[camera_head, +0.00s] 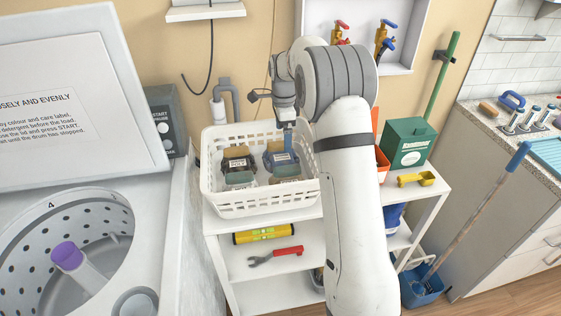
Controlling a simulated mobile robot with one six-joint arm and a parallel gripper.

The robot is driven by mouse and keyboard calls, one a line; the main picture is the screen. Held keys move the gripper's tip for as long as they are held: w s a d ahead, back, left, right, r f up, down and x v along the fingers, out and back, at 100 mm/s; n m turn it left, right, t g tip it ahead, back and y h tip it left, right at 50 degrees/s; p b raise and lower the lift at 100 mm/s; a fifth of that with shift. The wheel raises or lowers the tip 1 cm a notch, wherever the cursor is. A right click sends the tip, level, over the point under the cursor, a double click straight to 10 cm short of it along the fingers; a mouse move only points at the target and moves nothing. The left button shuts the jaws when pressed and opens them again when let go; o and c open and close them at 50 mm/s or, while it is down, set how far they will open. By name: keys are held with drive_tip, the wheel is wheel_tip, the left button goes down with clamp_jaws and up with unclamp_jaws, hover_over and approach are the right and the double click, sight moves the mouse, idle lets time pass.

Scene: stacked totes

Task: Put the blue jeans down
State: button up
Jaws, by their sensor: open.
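The blue jeans (280,160) look like a folded blue bundle with a pale label. They lie in the back right part of a white slatted basket (262,205) on a white shelf unit. My gripper (287,128) points down over the basket, directly above or at the jeans. It is open, but its fingertips are small and partly merge with the blue behind them. I cannot tell whether they touch the jeans. My arm hides the basket's right end.
A dark folded bundle (238,160) and other folded items share the basket. An open top-loading washer (168,255) stands left. A wall box with taps (383,40) is behind.

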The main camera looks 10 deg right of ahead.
sight(280, 155)
drive_tip(key=f, duration=0.2)
drive_tip(key=f+p, duration=0.1)
drive_tip(key=f, duration=0.2)
drive_tip(key=a+f, duration=0.1)
drive_tip(key=f, duration=0.1)
drive_tip(key=shift+s+f, duration=0.1)
drive_tip(key=shift+f, duration=0.25)
drive_tip(key=shift+c, duration=0.2)
drive_tip(key=shift+r, duration=0.1)
drive_tip(key=c, duration=1.4)
